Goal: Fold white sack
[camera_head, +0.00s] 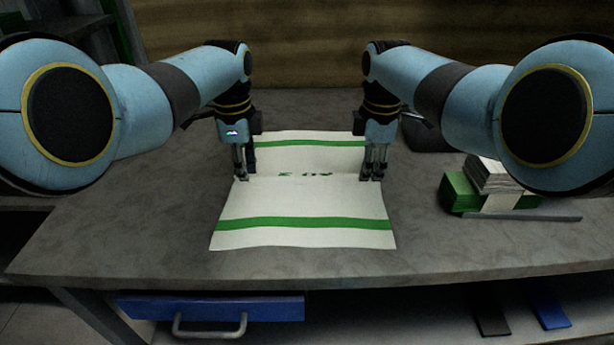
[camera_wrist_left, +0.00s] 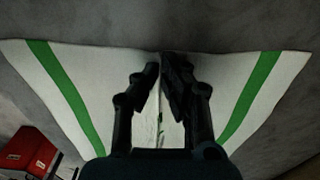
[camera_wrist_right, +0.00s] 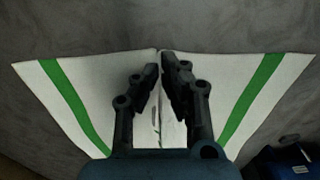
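The white sack (camera_head: 300,205) lies on the grey table with a green stripe near its front and back edges. A raised crosswise ridge runs across its middle and partly hides the dark green print behind it. My left gripper (camera_head: 241,177) is at the ridge's left end, my right gripper (camera_head: 373,177) at its right end. In the left wrist view the fingers (camera_wrist_left: 161,70) nearly meet across the ridge of the sack (camera_wrist_left: 95,75). The right wrist view shows the fingers (camera_wrist_right: 160,70) likewise closed on the ridge of the sack (camera_wrist_right: 100,80).
On the right of the table (camera_head: 130,240) sit a green block (camera_head: 461,193) and a white bundled stack (camera_head: 490,175). A dark object (camera_head: 425,130) is behind my right gripper. A blue drawer (camera_head: 270,309) is below the front edge. The table left of the sack is clear.

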